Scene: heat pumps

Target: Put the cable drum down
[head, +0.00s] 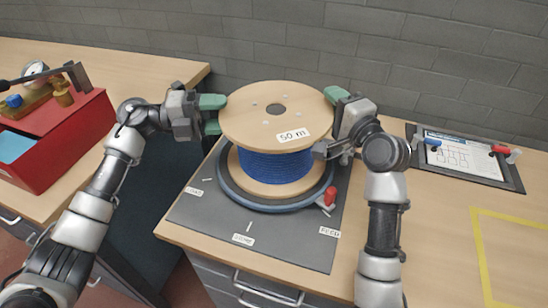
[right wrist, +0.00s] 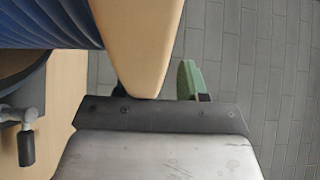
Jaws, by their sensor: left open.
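The cable drum (head: 266,165) has pale wooden flanges, blue cable and a "50 m" label. It stands upright over a round blue-grey turntable (head: 228,188) on a dark mat, its lower flange inside the ring; I see no clear gap below it. My left gripper (head: 212,114) is open, its green fingertips at the left edge of the upper flange. My right gripper (head: 336,100) is at the flange's right edge. One green fingertip shows beside the flange (right wrist: 135,40) in the right wrist view; its other finger is hidden, so I cannot tell its opening.
A dark mat (head: 200,213) with labels lies under the turntable, which has a red-tipped lever (head: 327,198). A red box (head: 55,150) stands on the left bench. A clipboard (head: 470,160) lies at right. A yellow outline (head: 482,250) marks clear bench at front right. A grey wall is behind.

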